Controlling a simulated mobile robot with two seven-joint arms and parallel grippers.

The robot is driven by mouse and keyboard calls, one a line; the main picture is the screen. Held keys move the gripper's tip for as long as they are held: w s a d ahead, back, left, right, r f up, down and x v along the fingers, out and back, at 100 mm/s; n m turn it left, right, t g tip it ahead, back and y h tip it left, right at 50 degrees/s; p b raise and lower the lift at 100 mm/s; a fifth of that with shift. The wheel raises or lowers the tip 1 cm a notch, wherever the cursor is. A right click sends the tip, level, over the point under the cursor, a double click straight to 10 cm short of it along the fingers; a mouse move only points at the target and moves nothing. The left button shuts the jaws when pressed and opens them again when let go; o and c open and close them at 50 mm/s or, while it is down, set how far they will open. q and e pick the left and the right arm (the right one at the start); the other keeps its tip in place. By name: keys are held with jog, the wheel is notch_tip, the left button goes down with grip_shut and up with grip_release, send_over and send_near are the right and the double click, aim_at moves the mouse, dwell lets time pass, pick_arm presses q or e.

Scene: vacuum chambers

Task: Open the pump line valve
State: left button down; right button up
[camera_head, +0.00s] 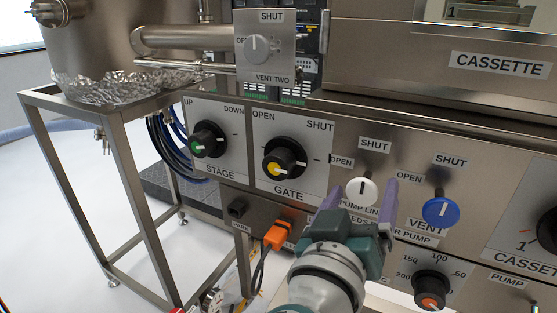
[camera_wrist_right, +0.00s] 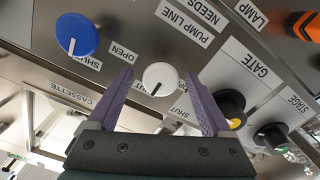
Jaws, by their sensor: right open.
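The pump line valve is a white round knob (camera_head: 361,192) on the steel front panel, above the partly hidden "PUMP LIN" label, with SHUT marked above it and OPEN at its upper left. Its dark pointer line points up toward SHUT. My right gripper (camera_head: 361,203) is open, with purple fingers on either side of the knob in the head view. In the right wrist view the white knob (camera_wrist_right: 160,78) shows between the spread fingers (camera_wrist_right: 162,92). I cannot tell whether either finger touches it. My left gripper is not in view.
The blue VENT knob (camera_head: 440,211) is close to the right of the right gripper. The yellow-marked GATE knob (camera_head: 284,158) and green-marked STAGE knob (camera_head: 208,140) are to the left. An orange connector (camera_head: 277,236) sits below GATE. An orange-marked dial (camera_head: 431,290) is at the lower right.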

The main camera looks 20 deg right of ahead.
jog(key=shift+w+d, duration=0.35)
jog(key=shift+d, duration=0.05)
jog(key=shift+c, duration=0.2)
grip_shut()
dwell(0.3)
